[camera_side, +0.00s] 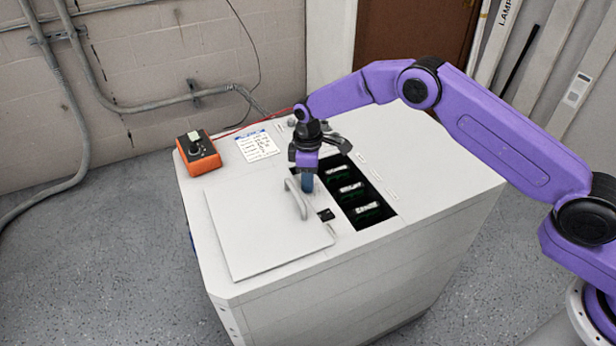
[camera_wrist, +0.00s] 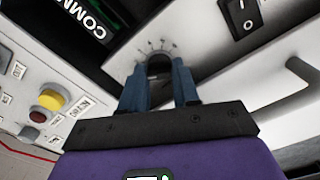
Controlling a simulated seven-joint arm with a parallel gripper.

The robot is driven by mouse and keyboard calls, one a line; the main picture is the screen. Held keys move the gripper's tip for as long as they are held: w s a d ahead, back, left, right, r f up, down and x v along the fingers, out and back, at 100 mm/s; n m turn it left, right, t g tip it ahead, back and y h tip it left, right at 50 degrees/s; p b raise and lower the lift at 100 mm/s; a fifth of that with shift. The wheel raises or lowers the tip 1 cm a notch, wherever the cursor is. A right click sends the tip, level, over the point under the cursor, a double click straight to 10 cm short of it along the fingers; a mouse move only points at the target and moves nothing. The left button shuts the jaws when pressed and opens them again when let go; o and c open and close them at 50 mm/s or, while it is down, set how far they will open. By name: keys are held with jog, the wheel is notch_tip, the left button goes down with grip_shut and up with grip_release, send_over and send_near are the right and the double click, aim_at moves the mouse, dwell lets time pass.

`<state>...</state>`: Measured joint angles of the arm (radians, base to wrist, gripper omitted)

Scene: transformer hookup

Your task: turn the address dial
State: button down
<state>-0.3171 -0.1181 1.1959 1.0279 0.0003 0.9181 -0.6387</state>
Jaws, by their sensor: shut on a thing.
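The address dial (camera_wrist: 158,68) shows in the wrist view as a dark round knob with small tick marks fanned around its far side. My gripper (camera_wrist: 160,82) has its two blue fingers on either side of the dial, shut on it. The fingers hide the dial's sides, and its exact setting cannot be read. In the side view, my gripper (camera_side: 307,184) points down at the cabinet top between the lid handle and the dark card bay. The dial is hidden behind the fingers there.
The white lid's handle (camera_side: 297,198) stands close to my gripper. A black rocker switch (camera_side: 326,214) sits nearby. The open bay (camera_side: 376,207) holds several cards. An orange box (camera_side: 198,157) and a printed sheet (camera_side: 257,146) lie toward the back left. The wrist view shows a yellow button (camera_wrist: 51,99).

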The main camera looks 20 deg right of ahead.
dwell(0.3)
jog(key=c, duration=0.8)
grip_release()
notch_tip(320, 180, up, 17)
jog(key=shift+r, duration=0.2)
